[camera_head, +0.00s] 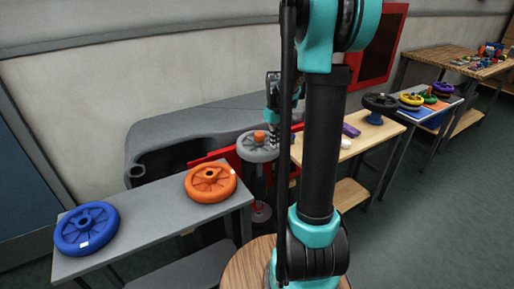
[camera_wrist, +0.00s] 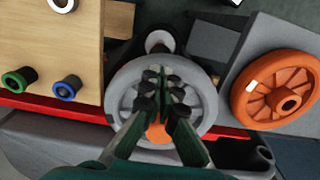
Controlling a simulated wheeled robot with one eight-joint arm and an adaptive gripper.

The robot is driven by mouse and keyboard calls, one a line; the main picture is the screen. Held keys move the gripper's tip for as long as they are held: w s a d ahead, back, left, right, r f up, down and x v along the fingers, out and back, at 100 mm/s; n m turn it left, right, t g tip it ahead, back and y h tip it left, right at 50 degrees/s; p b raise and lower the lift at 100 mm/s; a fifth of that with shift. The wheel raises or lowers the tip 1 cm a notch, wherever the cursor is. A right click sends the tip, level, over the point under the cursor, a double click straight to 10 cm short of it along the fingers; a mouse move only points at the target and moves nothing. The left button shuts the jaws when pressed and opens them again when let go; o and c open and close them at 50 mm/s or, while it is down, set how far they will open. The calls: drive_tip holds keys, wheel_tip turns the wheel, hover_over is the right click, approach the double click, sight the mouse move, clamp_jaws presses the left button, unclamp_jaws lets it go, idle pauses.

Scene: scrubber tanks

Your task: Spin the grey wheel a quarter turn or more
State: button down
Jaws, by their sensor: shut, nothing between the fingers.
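The grey wheel (camera_head: 252,153) lies flat on an upright post in the middle of the head view, with a small orange knob (camera_head: 259,136) on it. In the wrist view the grey wheel (camera_wrist: 114,98) fills the centre, and the orange knob (camera_wrist: 157,133) shows between my finger links. My gripper (camera_head: 273,131) is shut and empty, pointing down at the right part of the wheel in the head view. In the wrist view my gripper (camera_wrist: 161,73) lies over the wheel's far part. Whether the fingertips touch the wheel I cannot tell.
An orange wheel (camera_head: 210,183) and a blue wheel (camera_head: 87,229) lie on the grey table (camera_head: 150,232) at the left. A wooden table (camera_head: 377,136) with a black wheel (camera_head: 380,103) stands at the right. A grey tank body (camera_head: 190,120) and red panel (camera_head: 226,156) are close behind.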

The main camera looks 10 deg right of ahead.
drive_tip(key=shift+r, duration=2.55)
approach(254, 153)
drive_tip(key=a+r, duration=0.1)
drive_tip(key=a, duration=0.1)
drive_tip(key=shift+w+f, duration=0.25)
drive_tip(key=shift+f, duration=1.45)
drive_tip(key=shift+w+f, duration=0.2)
drive_tip(key=shift+f, duration=1.5)
drive_tip(key=shift+f, duration=0.75)
drive_tip(key=shift+d, duration=0.15)
drive_tip(key=shift+s+d, duration=0.6)
drive_tip(key=shift+d, duration=0.2)
